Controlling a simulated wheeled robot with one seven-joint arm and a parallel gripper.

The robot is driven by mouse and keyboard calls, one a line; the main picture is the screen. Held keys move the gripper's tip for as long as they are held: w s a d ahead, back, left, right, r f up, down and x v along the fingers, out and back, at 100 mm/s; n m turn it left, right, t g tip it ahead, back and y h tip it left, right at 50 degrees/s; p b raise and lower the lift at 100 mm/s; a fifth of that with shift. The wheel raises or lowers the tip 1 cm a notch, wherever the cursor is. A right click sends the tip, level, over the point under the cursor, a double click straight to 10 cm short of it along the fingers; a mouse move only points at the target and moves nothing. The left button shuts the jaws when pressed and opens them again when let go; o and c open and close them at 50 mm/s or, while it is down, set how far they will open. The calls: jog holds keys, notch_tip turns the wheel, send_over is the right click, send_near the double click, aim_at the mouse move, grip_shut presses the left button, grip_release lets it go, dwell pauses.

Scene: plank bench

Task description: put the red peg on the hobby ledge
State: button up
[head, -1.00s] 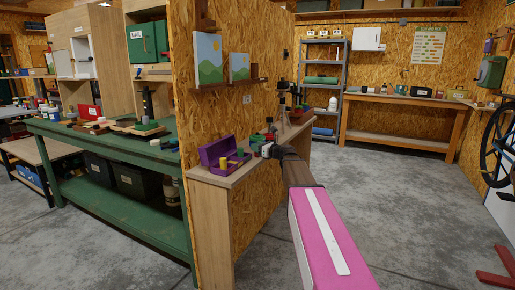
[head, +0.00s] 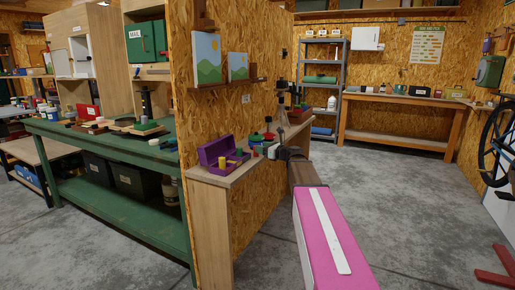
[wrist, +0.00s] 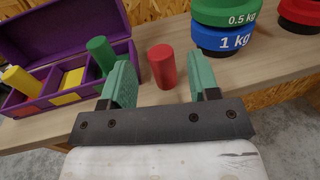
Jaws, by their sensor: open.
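The red peg (wrist: 162,66) stands on a wooden ledge top (wrist: 160,120) in the wrist view. My gripper (wrist: 161,80) is open, with its two green fingers apart on either side of the peg's position in the picture. The peg looks a little beyond the fingers, and I cannot tell whether they touch it. In the head view my gripper (head: 272,152) is small, over the ledge (head: 212,177) that runs along the chipboard wall. Nothing visible is held.
An open purple box (wrist: 60,85) with compartments stands left of the gripper, holding yellow pieces and a green peg (wrist: 101,54). Green and blue weights (wrist: 224,36) stand close on the right, with another dark and red one (wrist: 300,14) beyond. The floor (head: 380,200) is clear.

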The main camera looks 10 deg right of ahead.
jog(key=v, duration=0.8)
jog(key=s+a+f+n+g+h, duration=0.2)
jog(key=s+a+f+n+g, duration=0.35)
jog(key=f, duration=0.45)
jog(key=s+a+f+n+g+h, duration=0.2)
jog(key=s+a+f+n, duration=0.2)
jog(key=s+f+n, duration=0.55)
jog(key=s+d+f+n+g+h, duration=0.1)
jog(key=s+f+n+g+h, duration=0.4)
jog(key=s+f+n+h, duration=0.3)
jog(key=s+f+n, duration=0.4)
jog(key=s+f, duration=0.1)
jog(key=shift+s+f+g, duration=0.15)
jog(key=shift+f+g, duration=0.2)
jog(key=shift+f, duration=0.05)
